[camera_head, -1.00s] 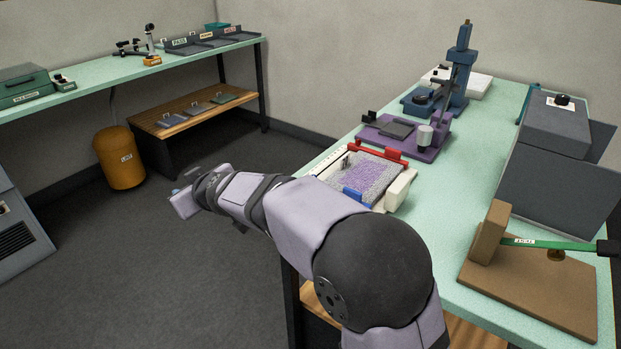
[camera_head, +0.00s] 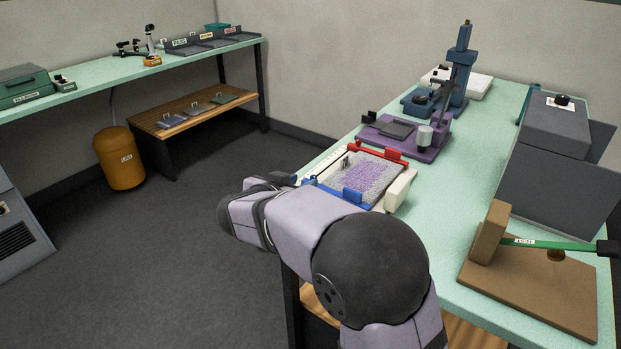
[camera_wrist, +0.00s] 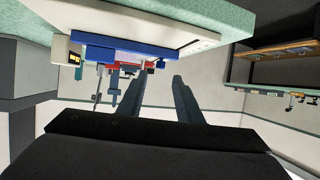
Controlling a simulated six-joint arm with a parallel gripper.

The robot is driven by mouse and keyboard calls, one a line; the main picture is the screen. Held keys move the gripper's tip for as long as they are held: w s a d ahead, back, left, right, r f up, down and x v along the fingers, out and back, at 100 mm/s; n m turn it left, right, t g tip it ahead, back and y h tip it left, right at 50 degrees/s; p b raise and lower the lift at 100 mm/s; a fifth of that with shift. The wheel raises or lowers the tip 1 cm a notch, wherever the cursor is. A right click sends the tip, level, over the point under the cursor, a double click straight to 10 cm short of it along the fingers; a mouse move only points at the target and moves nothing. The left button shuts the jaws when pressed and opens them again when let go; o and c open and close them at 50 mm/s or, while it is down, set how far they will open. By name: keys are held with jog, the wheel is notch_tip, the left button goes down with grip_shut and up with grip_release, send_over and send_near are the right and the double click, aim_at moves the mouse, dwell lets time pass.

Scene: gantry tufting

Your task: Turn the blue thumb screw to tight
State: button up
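A pale tufting frame with purple and grey cloth (camera_head: 362,176) sits on the right bench. It has a red bar (camera_head: 375,149) along its far edge and blue clamp parts (camera_head: 352,195) along its near edge. In the head view my arm hides part of the frame's near side.
A purple fixture (camera_head: 425,150) and a blue press (camera_head: 459,80) stand behind the frame. A brown test stand with a green lever (camera_head: 550,244) is at the front right, near a grey box (camera_head: 555,125). Open floor lies left of the bench.

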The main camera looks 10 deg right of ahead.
aim_at(313, 176)
jog(key=shift+x, duration=3.4)
grip_shut()
